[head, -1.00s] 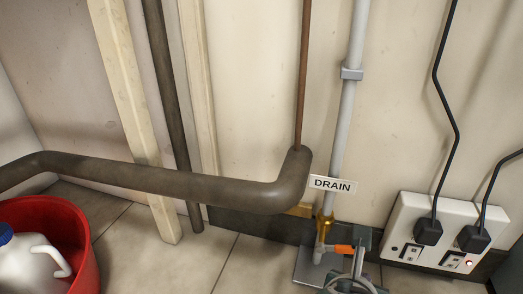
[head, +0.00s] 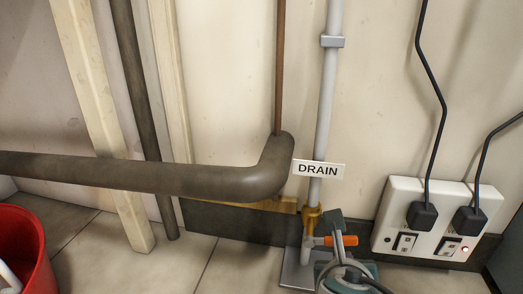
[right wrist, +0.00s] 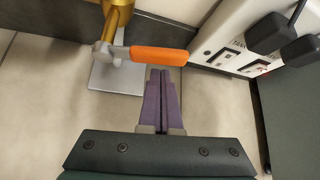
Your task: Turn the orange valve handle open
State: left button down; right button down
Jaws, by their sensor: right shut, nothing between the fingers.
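The orange valve handle (head: 347,240) sticks out to the right from a brass valve (head: 312,217) low on the grey pipe under the DRAIN label (head: 318,170). In the right wrist view the handle (right wrist: 160,55) lies sideways, across the pipe's line. My right gripper (right wrist: 161,73) is shut and empty, its purple fingertips just below the handle in that view; I cannot tell whether they touch it. In the head view its body partly covers the handle, and its fingertips are hard to make out. My left gripper is not in view.
A thick brown pipe (head: 150,176) crosses in front of the wall, left of the valve. A white socket box (head: 382,240) with black plugs and cords is at the right. A red bucket (head: 38,262) stands at the lower left. A grey plate (right wrist: 118,75) lies below the valve.

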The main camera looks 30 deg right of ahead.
aim_at(343, 241)
jog(key=shift+a+r, duration=0.25)
jog(key=shift+r, duration=0.4)
jog(key=shift+r+p, duration=0.25)
jog(key=shift+p, duration=0.3)
jog(key=shift+r+p, duration=0.15)
jog(key=shift+p, duration=0.15)
jog(key=r+p, duration=0.1)
jog(key=p, duration=0.1)
jog(key=r+p, duration=0.1)
jog(key=p, duration=0.1)
jog(key=shift+w+a, duration=0.2)
jog(key=shift+n+h, duration=0.3)
jog(key=shift+w+a+r+p, duration=0.5)
jog(key=shift+w+a+r, duration=0.2)
jog(key=shift+a, duration=0.1)
jog(key=shift+w+a+r+p, duration=0.5)
jog(key=shift+w+a+r, duration=0.15)
jog(key=shift+a, duration=0.15)
